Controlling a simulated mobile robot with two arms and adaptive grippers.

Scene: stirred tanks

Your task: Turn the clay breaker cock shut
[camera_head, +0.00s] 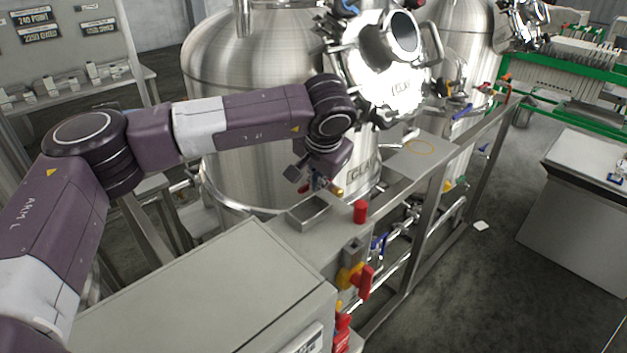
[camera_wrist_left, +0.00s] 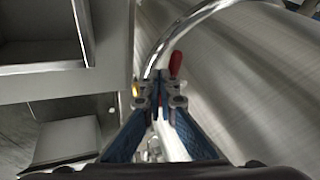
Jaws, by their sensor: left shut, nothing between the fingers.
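The clay tank (camera_head: 265,70) is a large steel vessel with CLAY lettering, behind my left arm. My left gripper (camera_head: 317,186) points down beside the tank's lower wall, above the bench edge. In the left wrist view its blue-padded fingers (camera_wrist_left: 158,92) are shut, with nothing held. A red lever (camera_wrist_left: 175,65) shows just beyond the fingertips against the tank wall. A small brass-coloured part (camera_wrist_left: 135,89) is beside the left fingertip, and a brass end (camera_head: 338,191) shows by the gripper in the head view. I cannot tell whether lever and fingers touch. My right gripper is out of view.
Below are a yellow valve (camera_head: 348,277) with a red handle (camera_head: 366,282) and blue-handled pipework. A grey cabinet (camera_head: 200,290) fills the front. Open floor lies right.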

